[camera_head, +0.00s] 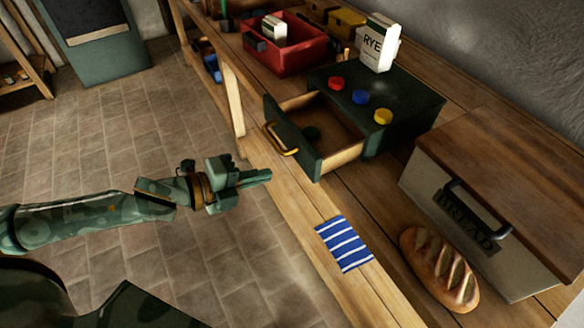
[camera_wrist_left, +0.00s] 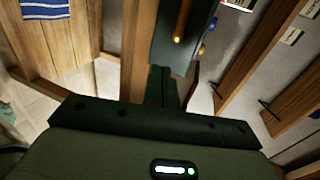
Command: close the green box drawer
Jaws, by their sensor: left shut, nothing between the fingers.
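The green box (camera_head: 411,104) stands on the wooden bench, with its drawer (camera_head: 321,130) pulled open toward the bench's front edge. My left gripper (camera_head: 269,174) is shut and empty, in front of the drawer and apart from the handle in the head view. In the left wrist view the gripper's fingers (camera_wrist_left: 165,88) point toward the dark drawer front (camera_wrist_left: 183,55). My right gripper is not in view.
A bread bin (camera_head: 480,190), a loaf (camera_head: 440,268), a striped cloth (camera_head: 344,244) and a red crate (camera_head: 285,57) share the bench.

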